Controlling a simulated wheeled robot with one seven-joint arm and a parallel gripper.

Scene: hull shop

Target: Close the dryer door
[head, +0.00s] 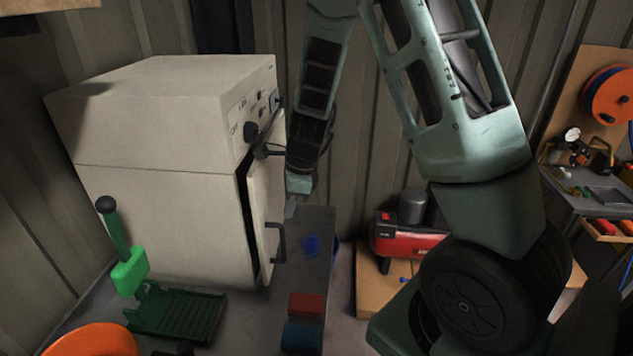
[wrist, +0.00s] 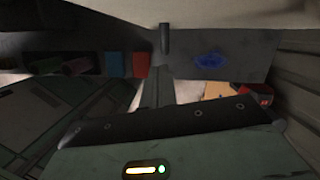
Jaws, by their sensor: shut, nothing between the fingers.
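The dryer (head: 150,150) is a cream box at the left in the head view, with knobs on its upper front. Its door (head: 265,205) stands slightly ajar, with a dark gap along its left edge. A dark bar handle (head: 277,243) is on the door's outer face. My gripper (head: 290,208) points down just outside the door, above and near the handle, shut and empty. Whether it touches the door I cannot tell. In the wrist view my gripper's narrow fingers (wrist: 160,78) point toward a dark upright bar (wrist: 165,40), probably the handle.
A grey bench top (head: 318,235) with a blue mark lies beside the door, with red (head: 306,304) and blue (head: 302,336) blocks near its front. A red compressor (head: 405,240) stands right.

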